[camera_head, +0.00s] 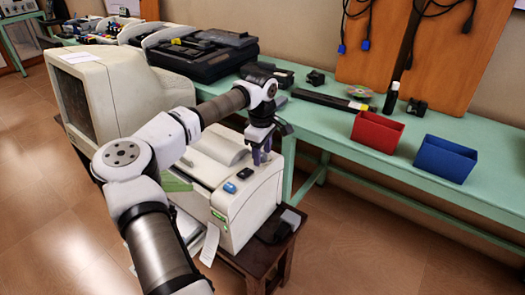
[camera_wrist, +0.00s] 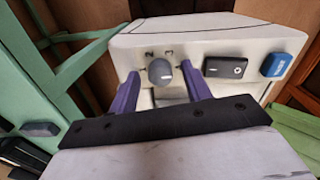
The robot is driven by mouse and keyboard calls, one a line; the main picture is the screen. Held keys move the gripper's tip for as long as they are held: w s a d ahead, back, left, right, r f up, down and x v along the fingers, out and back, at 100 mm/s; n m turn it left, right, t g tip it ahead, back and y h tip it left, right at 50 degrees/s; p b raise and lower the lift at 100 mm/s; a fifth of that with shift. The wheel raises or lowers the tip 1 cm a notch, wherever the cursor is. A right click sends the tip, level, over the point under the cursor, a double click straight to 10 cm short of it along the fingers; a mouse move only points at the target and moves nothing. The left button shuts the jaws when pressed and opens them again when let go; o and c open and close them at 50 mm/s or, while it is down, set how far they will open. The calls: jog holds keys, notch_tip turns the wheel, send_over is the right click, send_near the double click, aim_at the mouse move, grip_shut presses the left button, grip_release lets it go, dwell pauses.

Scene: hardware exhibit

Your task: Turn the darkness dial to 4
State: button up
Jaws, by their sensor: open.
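The darkness dial (camera_wrist: 160,72) is a round grey knob with a short white line on the face of a white printer (camera_wrist: 215,38). In the head view my gripper (camera_head: 262,155) hangs at the far end of the printer (camera_head: 262,193), and the dial is hidden there.
A black rocker switch (camera_wrist: 227,67) and a blue button (camera_wrist: 276,64) sit right of the dial. The printer stands on a dark wooden stool (camera_head: 256,275) beside a bulky monitor (camera_head: 110,85). A green bench (camera_head: 330,125) behind holds red (camera_head: 377,132) and blue (camera_head: 445,159) bins.

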aim_at(262, 156)
notch_tip(262, 156, up, 14)
jog(key=b, duration=0.1)
jog(key=shift+s, duration=0.15)
jog(key=shift+f, duration=0.1)
